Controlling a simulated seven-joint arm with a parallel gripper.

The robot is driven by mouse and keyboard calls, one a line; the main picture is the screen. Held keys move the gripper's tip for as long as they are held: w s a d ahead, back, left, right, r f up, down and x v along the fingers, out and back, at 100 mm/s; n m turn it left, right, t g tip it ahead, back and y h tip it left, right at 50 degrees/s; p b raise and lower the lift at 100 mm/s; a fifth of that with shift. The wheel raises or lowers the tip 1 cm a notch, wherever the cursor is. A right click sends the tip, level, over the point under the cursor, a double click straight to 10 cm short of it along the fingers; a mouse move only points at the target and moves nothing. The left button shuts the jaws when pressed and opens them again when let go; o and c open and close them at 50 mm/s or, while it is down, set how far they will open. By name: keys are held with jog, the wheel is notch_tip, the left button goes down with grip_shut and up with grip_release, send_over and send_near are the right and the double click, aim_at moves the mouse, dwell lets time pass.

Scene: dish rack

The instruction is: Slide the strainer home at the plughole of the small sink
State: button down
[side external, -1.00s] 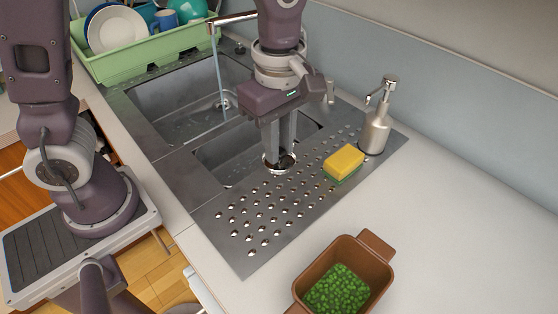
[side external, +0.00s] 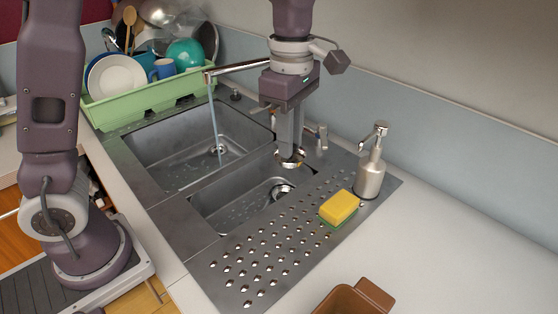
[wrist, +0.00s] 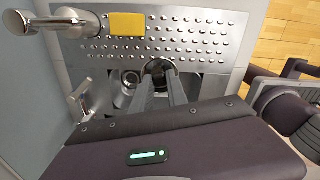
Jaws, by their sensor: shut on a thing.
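My gripper (side external: 290,150) points down and is shut on the strainer (side external: 290,160), a round metal cup with a shiny rim. The strainer also shows in the wrist view (wrist: 158,70), dark inside, at the fingertips. In the side view it hangs over the back part of the small sink (side external: 215,215), above the bottom. The plughole (side external: 283,192) shows as a shiny ring on the sink floor, lower in the picture than the strainer and apart from it. In the wrist view the plughole (wrist: 130,78) lies just left of the strainer.
A tap (side external: 238,68) runs water into the larger sink (side external: 165,150). A yellow and green sponge (side external: 340,207) lies on the studded drainboard (side external: 265,260). A soap dispenser (side external: 370,175) stands at the right. A green dish rack (side external: 150,100) is behind.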

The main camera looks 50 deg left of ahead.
jog(key=w+a+n, duration=0.6)
jog(key=w+a, duration=0.5)
jog(key=a, duration=0.1)
notch_tip(320, 180, down, 21)
jog(key=shift+a+r, duration=0.2)
jog(key=shift+a, duration=0.1)
jog(key=shift+f, duration=2.3)
jog(key=shift+r, duration=0.1)
jog(key=shift+f, duration=0.35)
jog(key=shift+f, duration=0.1)
jog(key=shift+f, duration=0.7)
